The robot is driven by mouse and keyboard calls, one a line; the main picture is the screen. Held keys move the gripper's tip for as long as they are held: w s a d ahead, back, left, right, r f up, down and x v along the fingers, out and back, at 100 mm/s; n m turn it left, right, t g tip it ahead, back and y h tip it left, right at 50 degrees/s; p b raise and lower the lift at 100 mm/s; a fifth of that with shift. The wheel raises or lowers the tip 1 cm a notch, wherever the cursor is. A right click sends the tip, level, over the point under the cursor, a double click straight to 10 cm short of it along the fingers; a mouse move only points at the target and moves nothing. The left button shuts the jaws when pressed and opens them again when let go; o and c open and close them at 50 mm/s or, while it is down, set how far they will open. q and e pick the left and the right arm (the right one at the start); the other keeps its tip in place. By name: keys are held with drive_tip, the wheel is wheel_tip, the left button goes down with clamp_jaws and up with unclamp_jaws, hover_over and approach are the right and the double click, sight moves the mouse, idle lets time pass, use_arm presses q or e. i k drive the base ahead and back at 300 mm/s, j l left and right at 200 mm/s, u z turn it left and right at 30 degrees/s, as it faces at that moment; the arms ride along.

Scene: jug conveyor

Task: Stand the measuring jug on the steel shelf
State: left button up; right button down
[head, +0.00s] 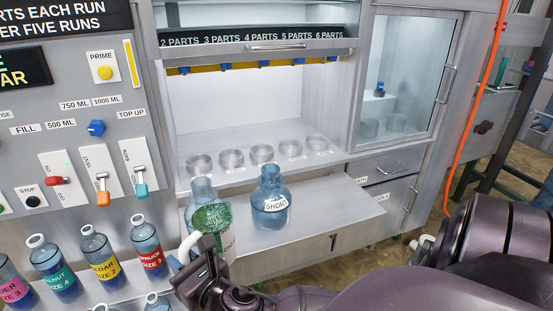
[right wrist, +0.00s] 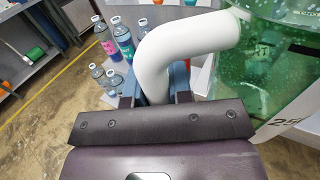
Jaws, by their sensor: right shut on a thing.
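The measuring jug (head: 212,216) is clear with green contents and a white handle. My right gripper (head: 203,250) is shut on that handle. In the right wrist view the white handle runs between the fingers (right wrist: 165,84), with the green jug body (right wrist: 262,62) at the right. The jug looks upright in the head view, in front of the left part of the steel shelf (head: 335,203). I cannot tell whether its base touches anything, as my gripper and arm hide its lower part. My left gripper is not in view.
A blue bottle labelled SHORT (head: 271,200) stands on the shelf, and another bottle (head: 201,187) is partly hidden behind the jug. The shelf's right part is clear. Several labelled bottles (head: 101,252) stand at the left. Several round clear dishes (head: 262,154) sit in the bay behind.

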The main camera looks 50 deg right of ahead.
sight(346, 203)
drive_tip(key=k+l+z, duration=0.1)
drive_tip(key=l+z, duration=0.25)
drive_tip(key=l, duration=0.3)
drive_tip(key=l+z, duration=0.35)
drive_tip(key=l, duration=0.3)
drive_tip(key=i+l+z, duration=0.1)
drive_tip(key=l+z, duration=0.3)
drive_tip(key=l, duration=0.25)
